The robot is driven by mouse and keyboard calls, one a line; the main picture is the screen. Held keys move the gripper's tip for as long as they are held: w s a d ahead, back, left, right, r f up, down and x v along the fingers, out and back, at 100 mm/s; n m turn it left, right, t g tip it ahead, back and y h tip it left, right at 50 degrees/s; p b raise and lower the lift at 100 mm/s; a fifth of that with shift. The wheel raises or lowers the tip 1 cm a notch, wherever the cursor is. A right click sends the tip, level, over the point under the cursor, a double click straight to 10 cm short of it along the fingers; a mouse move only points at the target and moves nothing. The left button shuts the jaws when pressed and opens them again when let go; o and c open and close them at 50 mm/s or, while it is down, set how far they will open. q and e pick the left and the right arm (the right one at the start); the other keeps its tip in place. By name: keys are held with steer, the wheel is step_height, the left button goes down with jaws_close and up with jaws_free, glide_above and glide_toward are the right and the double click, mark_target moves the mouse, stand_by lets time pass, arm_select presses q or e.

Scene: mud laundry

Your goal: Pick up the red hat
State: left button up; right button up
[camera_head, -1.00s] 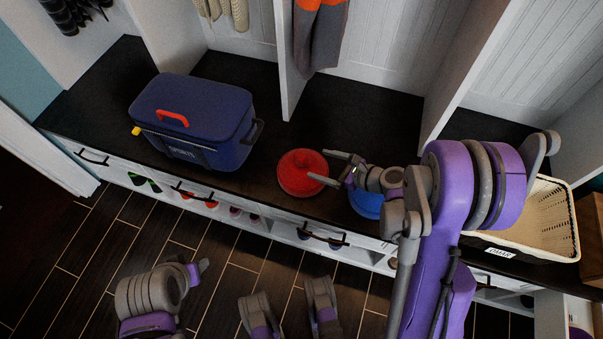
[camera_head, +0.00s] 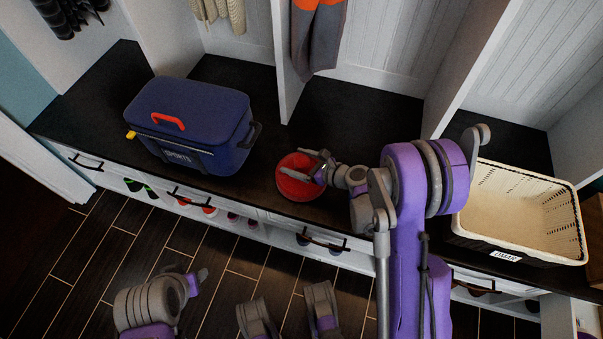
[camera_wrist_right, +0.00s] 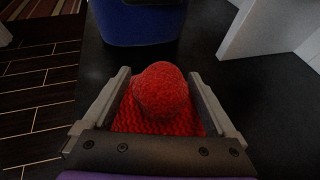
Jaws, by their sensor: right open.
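The red hat (camera_head: 295,187) rests on the dark bench top, to the right of the blue cooler. In the right wrist view the red hat (camera_wrist_right: 162,92) has a rounded crown and a textured brim. My right gripper (camera_head: 297,162) is over the hat in the head view. In the right wrist view its open fingers (camera_wrist_right: 158,73) lie on either side of the crown, with visible gaps. Part of the brim is hidden behind the gripper. My left arm (camera_head: 160,300) is low at the left, over the floor; its jaws are not clear.
A blue cooler (camera_head: 190,122) with a red handle stands left of the hat. A white basket (camera_head: 525,213) is on the right. A grey and orange garment (camera_head: 318,40) hangs behind, by a white divider (camera_head: 288,75). Free bench (camera_head: 360,120) lies behind the right gripper.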

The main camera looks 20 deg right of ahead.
steer(key=shift+w+a+f, duration=0.15)
steer(key=shift+w, duration=0.05)
jaws_close()
stand_by(0.3)
